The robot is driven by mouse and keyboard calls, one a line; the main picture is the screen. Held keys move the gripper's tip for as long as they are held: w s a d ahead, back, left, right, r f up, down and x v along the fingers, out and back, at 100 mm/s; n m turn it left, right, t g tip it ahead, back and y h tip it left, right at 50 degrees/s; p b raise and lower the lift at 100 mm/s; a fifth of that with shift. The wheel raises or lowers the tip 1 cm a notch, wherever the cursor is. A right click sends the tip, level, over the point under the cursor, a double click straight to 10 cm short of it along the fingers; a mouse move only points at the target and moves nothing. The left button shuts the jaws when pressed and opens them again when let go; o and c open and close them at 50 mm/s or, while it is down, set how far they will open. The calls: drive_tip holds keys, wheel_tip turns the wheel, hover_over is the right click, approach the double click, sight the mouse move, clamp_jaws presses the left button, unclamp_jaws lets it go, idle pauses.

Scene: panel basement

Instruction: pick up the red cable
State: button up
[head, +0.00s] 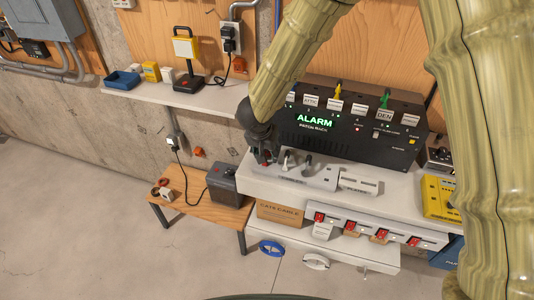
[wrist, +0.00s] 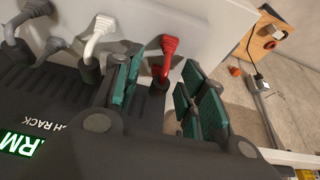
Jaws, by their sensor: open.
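The red cable (wrist: 168,50) stands plugged into a dark socket at the edge of the alarm patch rack, in the wrist view. Its red end bends over the pale shelf. My gripper (wrist: 162,84) is open, with a green-padded finger on each side of the red cable; contact is not clear. In the head view my gripper (head: 261,148) is low at the rack's left end, and a bit of the red cable (head: 266,157) shows by it, mostly hidden. A white cable (wrist: 97,37) and grey cables (wrist: 57,50) stand in sockets beside it.
The black alarm rack (head: 350,122) stands on the pale shelf (head: 375,195), with labelled jacks and yellow and green cables on top. A wooden bench (head: 185,200) with a dark box (head: 224,184) is lower left. Open floor lies left.

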drive_tip(key=shift+f, duration=0.15)
drive_tip(key=shift+c, duration=0.5)
clamp_jaws()
drive_tip(key=shift+r, duration=0.75)
drive_tip(key=shift+b+v, duration=0.6)
drive_tip(key=shift+v, duration=0.4)
drive_tip(key=s+r+b, duration=0.1)
drive_tip(key=s+b, duration=0.2)
drive_tip(key=s, duration=1.2)
drive_tip(key=shift+a+r+b, duration=0.2)
drive_tip(key=shift+r+b, duration=0.15)
drive_tip(key=shift+b, duration=0.05)
